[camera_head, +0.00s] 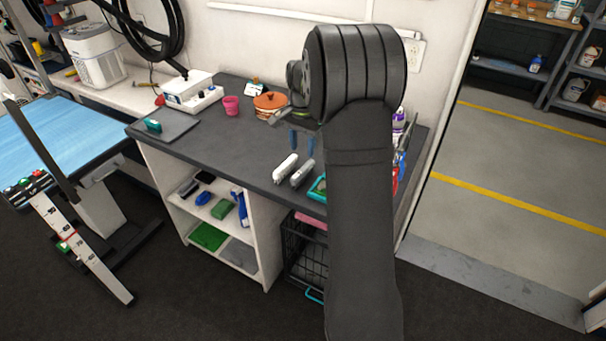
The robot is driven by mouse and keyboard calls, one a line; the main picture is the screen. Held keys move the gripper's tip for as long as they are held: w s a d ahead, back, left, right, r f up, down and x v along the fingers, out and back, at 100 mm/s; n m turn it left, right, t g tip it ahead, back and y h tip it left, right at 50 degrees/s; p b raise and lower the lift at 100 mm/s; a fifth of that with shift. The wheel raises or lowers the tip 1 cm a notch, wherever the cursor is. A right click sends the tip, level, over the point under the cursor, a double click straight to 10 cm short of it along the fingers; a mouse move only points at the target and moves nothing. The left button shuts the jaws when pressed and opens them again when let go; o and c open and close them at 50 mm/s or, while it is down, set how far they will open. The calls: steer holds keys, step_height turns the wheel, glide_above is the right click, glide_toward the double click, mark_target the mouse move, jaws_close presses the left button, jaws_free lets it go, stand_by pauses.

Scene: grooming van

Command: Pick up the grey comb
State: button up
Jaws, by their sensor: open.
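A small grey elongated object (302,173), which looks like the grey comb, lies on the dark countertop (235,150) near its front edge. Its teeth are too small to make out. A similar white elongated object (285,168) lies just left of it, roughly parallel. My arm hides part of the counter to the right.
A teal item (318,187) lies right of the grey object, partly behind my arm. Bottles (398,122) crowd the right end. The counter's left middle is clear.

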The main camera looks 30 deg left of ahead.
mark_target(302, 169)
step_height(302, 169, down, 5)
steer(key=shift+r, duration=0.2)
steer(key=shift+s+d+f, duration=0.1)
steer(key=shift+s+f, duration=0.05)
steer(key=shift+f, duration=1.2)
steer(key=shift+s+f, duration=0.1)
steer(key=shift+f, duration=1.2)
jaws_close()
